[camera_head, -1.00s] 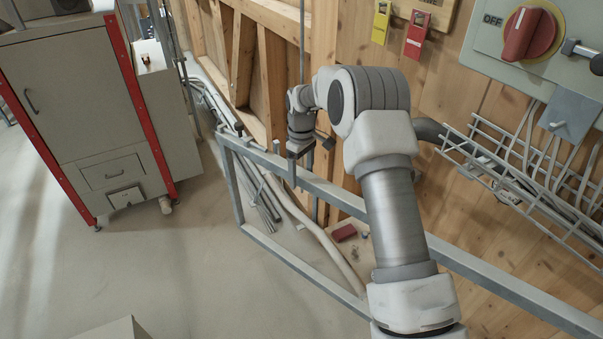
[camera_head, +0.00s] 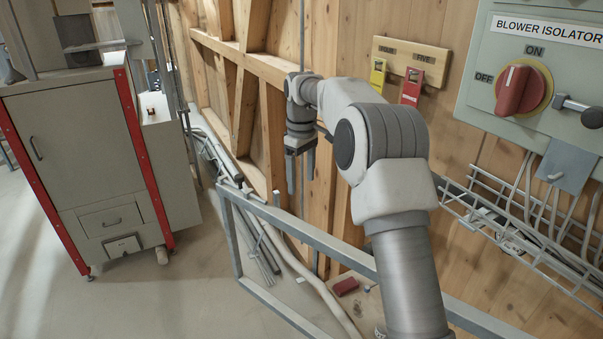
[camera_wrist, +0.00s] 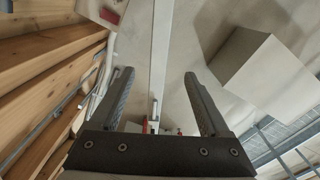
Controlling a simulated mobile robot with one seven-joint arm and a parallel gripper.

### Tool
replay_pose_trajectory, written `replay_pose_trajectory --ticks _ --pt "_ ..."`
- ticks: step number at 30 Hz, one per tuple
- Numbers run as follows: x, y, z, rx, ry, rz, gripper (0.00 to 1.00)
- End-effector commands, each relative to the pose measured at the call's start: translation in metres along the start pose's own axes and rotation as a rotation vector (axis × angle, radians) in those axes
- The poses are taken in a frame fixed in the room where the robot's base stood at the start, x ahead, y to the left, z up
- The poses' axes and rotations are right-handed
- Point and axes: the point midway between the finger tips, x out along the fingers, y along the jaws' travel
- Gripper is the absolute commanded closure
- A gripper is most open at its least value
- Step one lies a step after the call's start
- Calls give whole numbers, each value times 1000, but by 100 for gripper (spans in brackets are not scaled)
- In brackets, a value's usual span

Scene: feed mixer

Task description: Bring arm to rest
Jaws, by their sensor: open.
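My gripper (camera_head: 301,172) hangs at the end of my arm in the head view, in front of the wooden wall and above the grey metal rail (camera_head: 300,232). Its two fingers point down and stand apart with nothing between them. In the wrist view my gripper (camera_wrist: 160,95) shows both dark fingers spread wide. A pale rail and bare floor lie beyond them. My arm reaches up from the bottom right of the head view and bends over towards the wall.
A grey cabinet (camera_head: 85,135) with red edges stands at the left. The blower isolator (camera_head: 535,80) with its red switch is on the right wall, above a wire cable tray (camera_head: 500,215). Yellow and red tags (camera_head: 411,88) hang on a board. Floor at lower left is clear.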

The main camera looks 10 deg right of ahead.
Motion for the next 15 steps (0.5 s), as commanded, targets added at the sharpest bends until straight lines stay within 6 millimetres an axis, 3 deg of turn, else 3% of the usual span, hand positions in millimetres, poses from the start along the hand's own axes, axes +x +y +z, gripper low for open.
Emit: replay_pose_trajectory --ticks 5,15 --pt "-13 0 0 0 0 0 20" --pt "-15 0 0 1 0 1 20"
